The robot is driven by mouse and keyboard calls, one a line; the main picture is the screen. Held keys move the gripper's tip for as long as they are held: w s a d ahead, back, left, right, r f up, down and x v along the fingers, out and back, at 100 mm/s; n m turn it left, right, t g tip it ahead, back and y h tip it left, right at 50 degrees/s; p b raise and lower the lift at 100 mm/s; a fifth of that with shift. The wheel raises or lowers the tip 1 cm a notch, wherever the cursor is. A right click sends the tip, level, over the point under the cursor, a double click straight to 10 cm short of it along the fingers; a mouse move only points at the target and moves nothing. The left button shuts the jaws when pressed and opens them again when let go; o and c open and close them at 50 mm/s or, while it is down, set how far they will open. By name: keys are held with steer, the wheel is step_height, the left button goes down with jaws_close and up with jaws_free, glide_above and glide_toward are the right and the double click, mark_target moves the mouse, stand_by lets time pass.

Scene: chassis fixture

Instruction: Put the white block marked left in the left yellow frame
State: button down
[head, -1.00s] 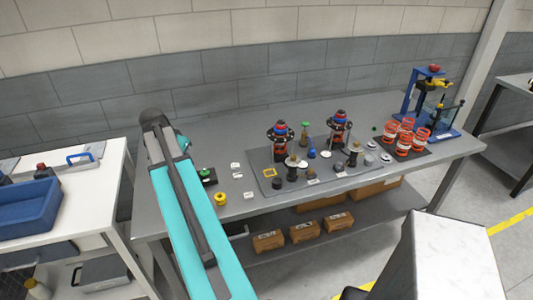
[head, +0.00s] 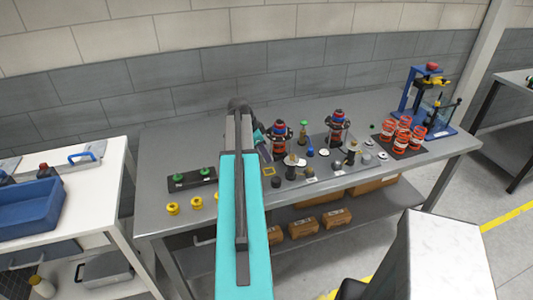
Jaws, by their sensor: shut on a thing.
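My gripper (head: 267,159) is small and partly hidden behind my teal arm, pointing down over the left end of the dark mat. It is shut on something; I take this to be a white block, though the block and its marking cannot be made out. The frame looks empty. The white blocks on the bench left of the mat are hidden behind my arm.
Two black-and-red spring assemblies (head: 279,138) (head: 338,126) stand on the mat behind several small parts. Left of my arm are a black tray (head: 192,180) with green-topped parts and yellow spools (head: 172,208). Orange springs (head: 403,134) and a blue press (head: 428,103) stand at right.

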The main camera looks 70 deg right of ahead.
steer(key=shift+s+d, duration=0.1)
steer(key=shift+s, duration=0.15)
steer(key=shift+f, duration=0.2)
steer(key=shift+f+b, duration=0.7)
steer(key=shift+f, duration=1.05)
steer(key=shift+f+b, duration=0.1)
steer(key=shift+b, duration=0.3)
stand_by(0.3)
steer(key=shift+f+b, duration=0.5)
steer(key=shift+f, duration=0.25)
